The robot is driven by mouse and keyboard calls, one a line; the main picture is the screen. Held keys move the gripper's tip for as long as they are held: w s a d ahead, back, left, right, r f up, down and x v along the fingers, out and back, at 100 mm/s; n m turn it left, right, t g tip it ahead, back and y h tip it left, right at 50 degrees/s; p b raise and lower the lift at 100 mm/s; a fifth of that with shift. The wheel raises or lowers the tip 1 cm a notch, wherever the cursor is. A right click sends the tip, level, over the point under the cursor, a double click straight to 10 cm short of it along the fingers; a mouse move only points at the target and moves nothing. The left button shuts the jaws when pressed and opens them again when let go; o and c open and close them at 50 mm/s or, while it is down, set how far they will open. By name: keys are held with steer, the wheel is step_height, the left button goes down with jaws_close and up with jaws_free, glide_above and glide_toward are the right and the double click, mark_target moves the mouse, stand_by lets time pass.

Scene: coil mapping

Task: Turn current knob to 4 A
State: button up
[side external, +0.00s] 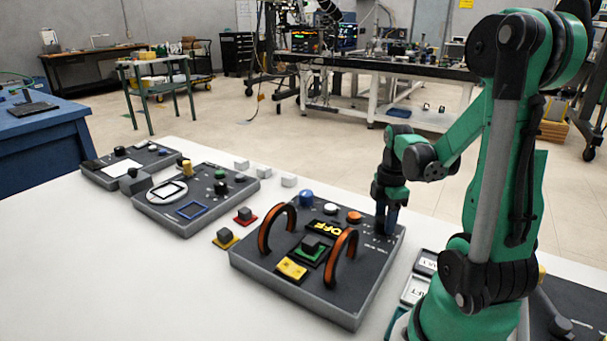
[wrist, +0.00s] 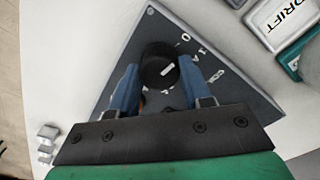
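The control box (side external: 345,290) is dark grey and lies on the white table. The black current knob (wrist: 158,65) with a white pointer mark stands on its panel in the wrist view, with small white scale marks beside it. My gripper (wrist: 158,72) points down with a blue finger on each side of the knob, and the knob fills the gap between the fingertips. In the side view my gripper (side external: 387,222) is low at the box's far right corner, and its fingers hide the knob. The scale marks are too small to read surely.
Two orange coils (side external: 341,255) stand on the box around a dark block on a green base. Blue (side external: 306,198), white and orange buttons line its back edge, beside a yellow-lettered display (side external: 327,229). Labelled trays (side external: 415,289) lie right of the box. Other panels (side external: 195,197) lie left.

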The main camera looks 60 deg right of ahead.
jaws_close()
